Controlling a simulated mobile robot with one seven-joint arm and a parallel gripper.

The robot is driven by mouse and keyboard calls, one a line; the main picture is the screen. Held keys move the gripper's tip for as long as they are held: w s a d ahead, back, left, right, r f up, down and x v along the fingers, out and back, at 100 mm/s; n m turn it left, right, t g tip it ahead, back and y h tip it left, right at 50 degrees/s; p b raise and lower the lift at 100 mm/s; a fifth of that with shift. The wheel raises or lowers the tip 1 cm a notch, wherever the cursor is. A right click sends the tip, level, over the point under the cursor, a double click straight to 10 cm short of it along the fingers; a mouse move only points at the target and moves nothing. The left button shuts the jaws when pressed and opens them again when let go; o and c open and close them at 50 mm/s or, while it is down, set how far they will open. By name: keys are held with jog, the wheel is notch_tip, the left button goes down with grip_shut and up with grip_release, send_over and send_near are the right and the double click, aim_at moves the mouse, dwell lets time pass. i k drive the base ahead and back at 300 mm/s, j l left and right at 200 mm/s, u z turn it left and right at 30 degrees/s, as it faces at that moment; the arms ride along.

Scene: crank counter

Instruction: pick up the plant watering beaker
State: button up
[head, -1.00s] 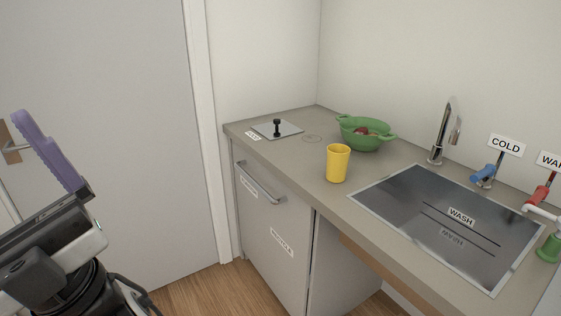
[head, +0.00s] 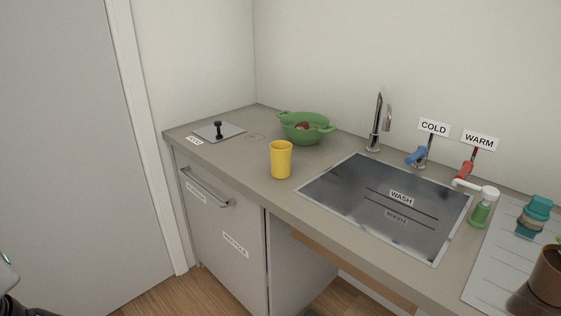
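A yellow beaker (head: 281,160) stands upright on the grey counter (head: 240,168), just left of the sink and in front of a green bowl. It has no handle that I can see, and its inside is mostly hidden. No label shows on it. My gripper is out of view; only a small part of my arm shows at the lower left edge, well away from the beaker.
A green colander-like bowl (head: 305,127) holding something red stands behind the beaker. The sink (head: 385,205), tap (head: 377,125), blue cold lever (head: 416,157) and red warm lever (head: 464,170) are to the right. A potted plant (head: 548,275) and teal object (head: 535,217) sit far right.

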aim_at(280, 151)
jog(key=i+l+u, duration=0.3)
jog(key=i+l, duration=0.5)
jog(key=i, duration=0.1)
